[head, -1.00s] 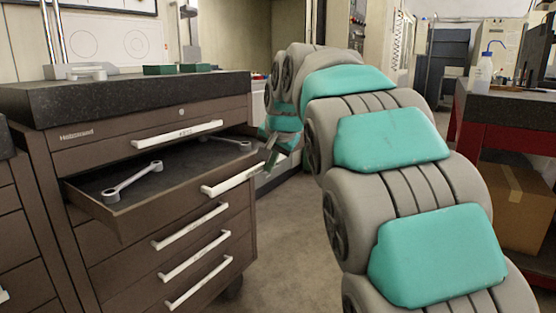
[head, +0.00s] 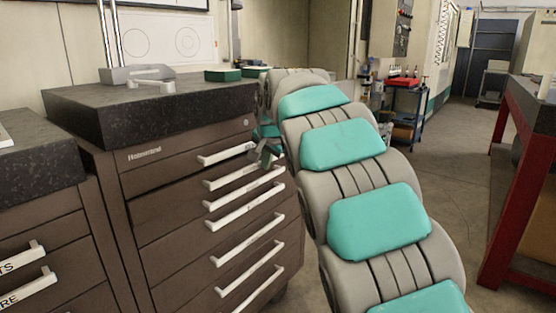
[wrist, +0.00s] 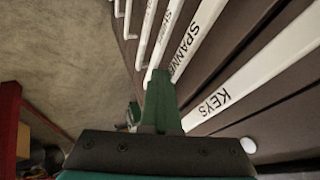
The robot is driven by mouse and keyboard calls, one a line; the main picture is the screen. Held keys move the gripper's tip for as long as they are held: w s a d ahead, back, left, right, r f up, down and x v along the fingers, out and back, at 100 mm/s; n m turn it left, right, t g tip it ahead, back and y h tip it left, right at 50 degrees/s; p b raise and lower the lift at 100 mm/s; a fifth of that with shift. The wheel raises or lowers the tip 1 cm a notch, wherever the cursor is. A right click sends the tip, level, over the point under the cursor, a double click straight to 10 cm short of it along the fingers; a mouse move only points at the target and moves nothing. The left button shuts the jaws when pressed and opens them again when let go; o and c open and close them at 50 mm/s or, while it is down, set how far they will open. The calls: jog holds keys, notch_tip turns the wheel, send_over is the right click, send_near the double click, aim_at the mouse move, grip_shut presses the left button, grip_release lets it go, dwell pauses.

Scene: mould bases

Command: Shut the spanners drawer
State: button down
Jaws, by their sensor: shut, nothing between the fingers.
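The spanners drawer (head: 165,206) is the second one down in the brown cabinet. Its front looks level with the other drawer fronts, and none of its inside or the spanners shows. Its white handle, lettered "SPANN...", shows in the wrist view (wrist: 190,38), with the end of the word cut off from sight. My gripper (head: 266,156) is shut and empty, at the right end of the upper handles. In the wrist view its green fingers (wrist: 159,100) are close to the spanners handle; I cannot tell whether they touch it.
The keys drawer handle (wrist: 245,88) is above the spanners handle. Several more drawers lie below. A dark stone slab (head: 150,103) tops the cabinet. Another cabinet (head: 45,240) stands at left, and a red-framed bench (head: 510,170) at right. Open floor (head: 440,165) lies between.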

jog(key=shift+w+a+r, duration=0.1)
jog(key=shift+w+a, duration=0.35)
jog(key=shift+a, duration=0.1)
jog(key=shift+r, duration=0.1)
jog(key=s+d+r+b, duration=0.1)
jog(key=s+d+r, duration=0.4)
jog(key=s+r, duration=0.3)
jog(key=s+d+f+n+g+h, duration=0.15)
jog(key=s+d+f, duration=0.25)
jog(key=s+f, duration=0.4)
jog(key=s+d+f+n+g, duration=0.1)
jog(key=s+d+f+g, duration=0.25)
jog(key=s+f, duration=0.45)
jog(key=s+d+f+n+g, duration=0.1)
jog(key=s+f, duration=0.4)
jog(key=s, duration=0.5)
jog(key=s+d+f+n+g, duration=0.1)
jog(key=s+f, duration=0.3)
jog(key=s, duration=0.6)
jog(key=s+d+f+n+g, duration=0.2)
jog(key=s+f, duration=0.3)
jog(key=s, duration=0.5)
jog(key=shift+f, duration=0.3)
